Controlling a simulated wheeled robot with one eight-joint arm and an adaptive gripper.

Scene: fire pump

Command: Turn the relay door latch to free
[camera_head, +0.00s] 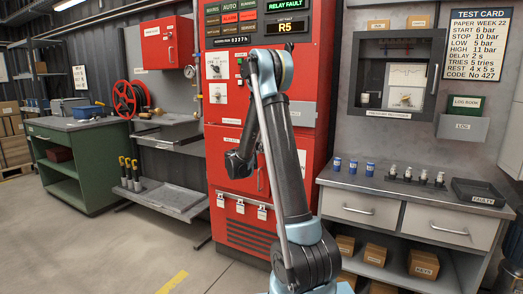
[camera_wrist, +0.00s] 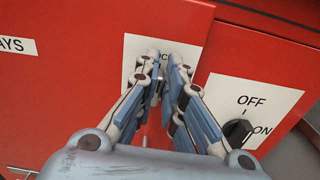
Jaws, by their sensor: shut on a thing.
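In the wrist view my gripper (camera_wrist: 164,82) has its two fingers close together over a white label plate (camera_wrist: 137,46) on the red cabinet front. The plate's lettering is mostly covered, with only a few letters showing. My gripper is shut on the relay door latch, which the fingers hide almost wholly; its angle cannot be read. The red relay door (camera_wrist: 70,75) is to the left, with part of a label ending in "AYS" (camera_wrist: 14,45), and looks closed. In the head view my arm stands in front of the red cabinet (camera_head: 222,100) and its fingertips cannot be made out.
A black OFF/ON switch (camera_wrist: 237,132) on a white plate sits just right of my fingers. The cabinet display reads "RELAY FAULT" (camera_head: 291,5) and "R5" (camera_head: 286,27). The grey counter (camera_head: 420,190) at right holds blue relays (camera_head: 353,166) and a black tray (camera_head: 480,193).

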